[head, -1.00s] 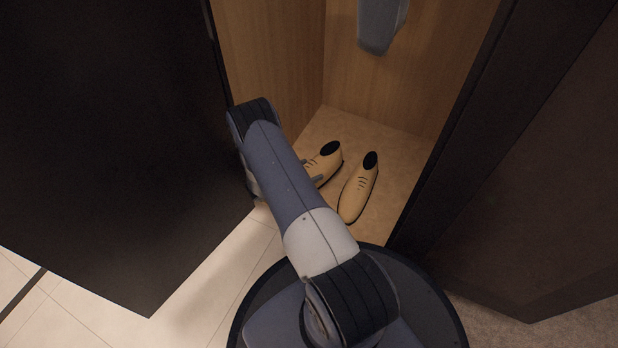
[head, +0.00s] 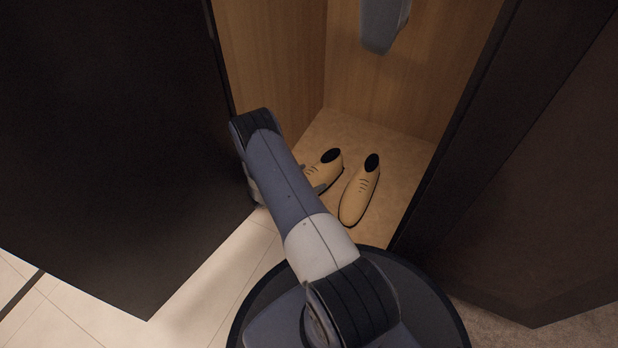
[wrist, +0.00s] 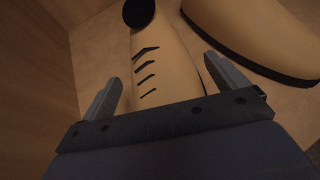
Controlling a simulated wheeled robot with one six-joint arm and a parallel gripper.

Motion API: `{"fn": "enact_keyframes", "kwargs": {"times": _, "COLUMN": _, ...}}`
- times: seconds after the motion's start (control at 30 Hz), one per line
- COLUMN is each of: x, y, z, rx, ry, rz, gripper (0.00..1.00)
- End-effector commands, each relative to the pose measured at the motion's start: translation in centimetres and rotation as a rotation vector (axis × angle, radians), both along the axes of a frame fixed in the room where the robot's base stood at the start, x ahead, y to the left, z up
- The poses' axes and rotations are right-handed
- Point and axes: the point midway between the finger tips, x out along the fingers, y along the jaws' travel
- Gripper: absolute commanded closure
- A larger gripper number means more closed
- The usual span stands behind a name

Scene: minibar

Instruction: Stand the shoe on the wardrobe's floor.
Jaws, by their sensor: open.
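Two tan shoes with dark openings stand side by side on the wardrobe's floor (head: 400,160). The left shoe (head: 326,172) is partly hidden behind my arm in the head view. The right shoe (head: 358,192) is in full view. In the wrist view my gripper (wrist: 165,90) is open, with one finger on each side of the left shoe (wrist: 157,60). A gap shows between the fingers and the shoe's sides. Part of the right shoe (wrist: 250,35) shows at the upper right there. In the head view only a bit of my gripper (head: 320,187) shows beside the left shoe.
A dark door (head: 100,150) stands open at the left, and a dark panel (head: 520,180) bounds the right. The wardrobe's wooden side wall (head: 270,70) is close to my arm. A grey item (head: 383,25) hangs above the shoes. Floor behind and right of the shoes is clear.

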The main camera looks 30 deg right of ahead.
Motion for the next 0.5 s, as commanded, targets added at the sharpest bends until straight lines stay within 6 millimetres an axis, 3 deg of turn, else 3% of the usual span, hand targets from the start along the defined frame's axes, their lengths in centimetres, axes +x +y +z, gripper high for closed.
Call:
{"fn": "enact_keyframes", "kwargs": {"times": 0.17, "x": -0.1, "y": 0.9, "z": 0.8, "rx": 0.000, "ry": 0.001, "rz": 0.003, "gripper": 0.07}}
{"fn": "enact_keyframes", "kwargs": {"times": 0.5, "x": -0.7, "y": 5.9, "z": 2.9, "rx": 0.000, "ry": 0.000, "rz": 0.002, "gripper": 0.07}}
